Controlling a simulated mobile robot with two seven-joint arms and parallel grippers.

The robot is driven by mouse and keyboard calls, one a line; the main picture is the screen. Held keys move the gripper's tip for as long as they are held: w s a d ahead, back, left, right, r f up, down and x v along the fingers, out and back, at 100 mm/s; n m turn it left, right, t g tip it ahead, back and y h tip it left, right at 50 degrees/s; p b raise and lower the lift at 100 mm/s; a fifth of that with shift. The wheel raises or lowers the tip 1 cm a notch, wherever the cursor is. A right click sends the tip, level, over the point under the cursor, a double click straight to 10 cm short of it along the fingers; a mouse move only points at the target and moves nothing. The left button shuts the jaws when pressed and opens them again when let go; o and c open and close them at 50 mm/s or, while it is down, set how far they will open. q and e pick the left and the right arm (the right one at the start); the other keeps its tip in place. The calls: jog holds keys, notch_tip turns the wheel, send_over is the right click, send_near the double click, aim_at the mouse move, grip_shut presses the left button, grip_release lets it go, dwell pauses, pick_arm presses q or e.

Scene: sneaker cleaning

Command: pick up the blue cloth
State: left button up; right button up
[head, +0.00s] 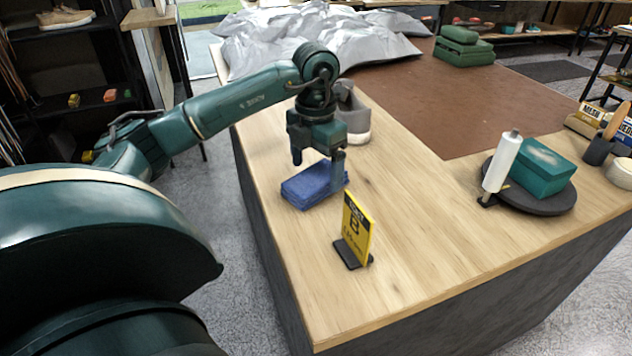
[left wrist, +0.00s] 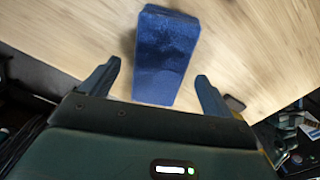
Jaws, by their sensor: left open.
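The blue cloth (head: 309,187) lies folded on the wooden table, near its left edge in the head view. In the left wrist view the cloth (left wrist: 165,56) is a dark blue block on the wood, its near end between the fingertips in the picture. My left gripper (head: 318,163) is above the cloth, pointing down. In the left wrist view the gripper (left wrist: 158,80) has its two fingers spread wide, with nothing held. I cannot tell the exact height of the fingertips over the cloth. My right gripper is in neither view.
A yellow sign (head: 356,230) on a black base stands in front of the cloth. A grey sneaker (head: 354,116) is just behind the gripper. The table's front is clear.

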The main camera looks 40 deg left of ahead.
aim_at(315, 176)
pick_arm(q)
jog(key=shift+f, duration=1.45)
jog(key=shift+c, duration=0.4)
jog(key=c, duration=1.1)
jog(key=shift+r, duration=0.1)
notch_tip(315, 176, up, 10)
jog(key=shift+w+f+p, duration=0.1)
jog(key=shift+f+p, duration=0.05)
jog(key=shift+p, duration=0.25)
